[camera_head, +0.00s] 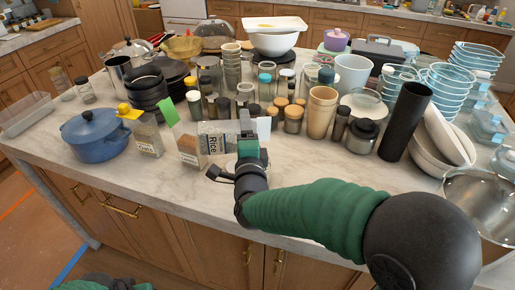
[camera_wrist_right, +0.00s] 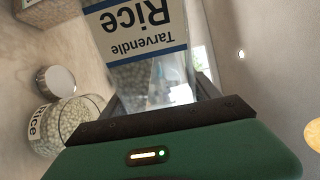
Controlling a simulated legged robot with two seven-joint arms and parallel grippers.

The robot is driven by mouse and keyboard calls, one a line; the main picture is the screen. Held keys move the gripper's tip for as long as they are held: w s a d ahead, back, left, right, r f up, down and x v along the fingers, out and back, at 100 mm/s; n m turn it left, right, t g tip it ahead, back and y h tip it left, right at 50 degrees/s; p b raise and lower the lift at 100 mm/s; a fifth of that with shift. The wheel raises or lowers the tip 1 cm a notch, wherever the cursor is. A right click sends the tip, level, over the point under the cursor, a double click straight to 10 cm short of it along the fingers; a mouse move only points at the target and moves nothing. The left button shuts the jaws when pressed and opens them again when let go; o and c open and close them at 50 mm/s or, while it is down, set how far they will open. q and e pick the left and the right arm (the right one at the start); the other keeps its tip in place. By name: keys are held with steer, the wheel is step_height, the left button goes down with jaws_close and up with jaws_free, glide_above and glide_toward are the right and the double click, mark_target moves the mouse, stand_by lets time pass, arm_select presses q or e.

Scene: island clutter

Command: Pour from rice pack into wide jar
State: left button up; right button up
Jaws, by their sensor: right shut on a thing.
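The rice pack (camera_head: 216,138) is a clear pack of pale grains with a white "Rice" label, left of my right gripper (camera_head: 246,128). In the right wrist view the pack (camera_wrist_right: 138,30) sits between the fingers, its lettering upside down. My right gripper is shut on it. A clear jar (camera_wrist_right: 68,122) with pale grains and a "Rice" label shows left of the gripper in the wrist view; it may be the wide jar, but I cannot tell for sure. In the head view a small labelled container (camera_head: 188,152) stands left of the pack. My left gripper is not in view.
A blue lidded pot (camera_head: 95,134) and a grain container (camera_head: 148,136) stand to the left. Several jars and cups, including a tan cup (camera_head: 321,112), crowd behind my right gripper. A black cylinder (camera_head: 404,121) and bowls stand right. The counter's front strip (camera_head: 110,178) is clear.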

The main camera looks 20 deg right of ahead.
stand_by(0.4)
steer(key=shift+a, duration=0.1)
stand_by(0.3)
steer(key=shift+f+n+b, duration=0.15)
steer(key=shift+n+b, duration=0.15)
steer(key=shift+n, duration=0.2)
